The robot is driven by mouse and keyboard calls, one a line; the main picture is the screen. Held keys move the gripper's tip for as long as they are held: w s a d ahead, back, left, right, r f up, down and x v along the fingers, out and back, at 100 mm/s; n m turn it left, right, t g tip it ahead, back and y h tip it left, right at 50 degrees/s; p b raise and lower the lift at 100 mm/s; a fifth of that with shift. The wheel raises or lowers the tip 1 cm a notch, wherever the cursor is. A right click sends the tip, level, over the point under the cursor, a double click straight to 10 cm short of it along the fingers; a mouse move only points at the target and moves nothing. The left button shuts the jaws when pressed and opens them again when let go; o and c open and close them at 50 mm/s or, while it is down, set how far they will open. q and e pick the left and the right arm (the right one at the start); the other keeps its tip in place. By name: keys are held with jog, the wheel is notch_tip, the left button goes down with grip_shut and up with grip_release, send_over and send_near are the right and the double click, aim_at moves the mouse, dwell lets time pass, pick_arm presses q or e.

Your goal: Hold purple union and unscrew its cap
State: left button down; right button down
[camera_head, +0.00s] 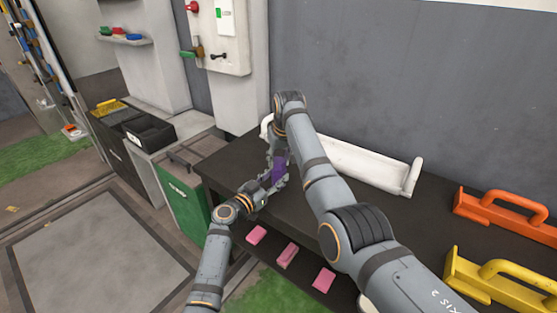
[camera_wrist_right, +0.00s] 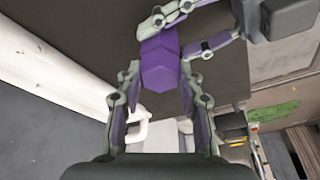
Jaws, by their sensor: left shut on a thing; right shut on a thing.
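The purple union (camera_head: 279,171) is held above the dark bench top between my two grippers. In the right wrist view it shows as a purple hexagonal body (camera_wrist_right: 160,64). My right gripper (camera_wrist_right: 160,76) is shut on its near end, one finger on each side; in the head view this gripper (camera_head: 279,152) comes from above. My left gripper (camera_head: 268,187) is shut on the union's other end from below, and its fingers cross the top of the wrist view. The seam between cap and body cannot be made out, and both ends are partly hidden by fingers.
A white trough (camera_head: 350,166) lies along the back of the dark bench (camera_head: 430,225). Orange (camera_head: 505,216) and yellow (camera_head: 500,285) handled blocks stand at the right. Several pink blocks (camera_head: 287,255) lie on a lower shelf. A green-fronted cabinet (camera_head: 182,205) stands left.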

jog(key=shift+n, duration=0.3)
jog(key=n+y, duration=0.1)
jog(key=n, duration=0.2)
jog(key=shift+w+d+g, duration=0.1)
jog(key=shift+d+g, duration=0.05)
jog(key=shift+g, duration=0.15)
jog(key=n, duration=0.2)
jog(key=shift+n+g+y, duration=0.3)
jog(key=shift+n, duration=0.1)
jog(key=c, duration=0.8)
grip_release()
jog(key=shift+o, duration=0.6)
jog(key=shift+r, duration=2)
